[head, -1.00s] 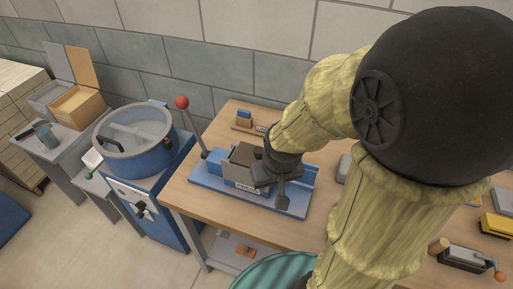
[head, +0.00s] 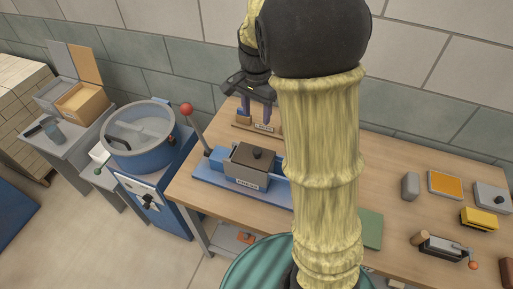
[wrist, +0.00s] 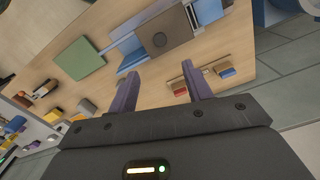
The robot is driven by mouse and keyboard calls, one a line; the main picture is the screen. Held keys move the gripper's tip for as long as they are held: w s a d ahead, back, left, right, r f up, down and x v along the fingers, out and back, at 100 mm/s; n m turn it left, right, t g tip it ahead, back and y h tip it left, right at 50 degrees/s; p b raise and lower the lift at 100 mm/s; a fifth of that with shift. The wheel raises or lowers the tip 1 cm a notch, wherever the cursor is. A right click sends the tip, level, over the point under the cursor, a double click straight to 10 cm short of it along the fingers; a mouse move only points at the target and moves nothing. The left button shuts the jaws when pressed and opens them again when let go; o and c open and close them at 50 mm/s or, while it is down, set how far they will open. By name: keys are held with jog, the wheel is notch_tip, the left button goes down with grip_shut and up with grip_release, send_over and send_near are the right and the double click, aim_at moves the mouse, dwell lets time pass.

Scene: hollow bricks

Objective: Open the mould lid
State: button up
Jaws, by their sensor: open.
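The mould (head: 215,178) is a blue press on the wooden bench, with a long lever ending in a red ball (head: 186,109). Its brown-grey lid (head: 242,158), with a black knob (head: 257,153) on top, lies flat over the box and looks closed. In the wrist view the lid (wrist: 177,24) shows from above, beyond the fingertips. My gripper (head: 259,112) is behind the mould, above the back of the bench, apart from the lid. Its purple fingers (wrist: 160,82) are spread and empty. My arm hides the mould's right end in the head view.
A wooden holder (head: 243,125) with a label stands behind the mould, near my fingers; coloured blocks (wrist: 225,68) show on it in the wrist view. A blue drum (head: 140,150) stands left. A green plate (head: 371,230) and several smaller items lie on the bench's right.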

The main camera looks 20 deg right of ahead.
aim_at(256, 151)
jog(key=shift+f, duration=0.1)
notch_tip(256, 151, down, 17)
jog(key=p, duration=0.2)
jog(key=shift+f+p, duration=0.15)
jog(key=shift+p, duration=0.15)
dwell(0.3)
grip_shut()
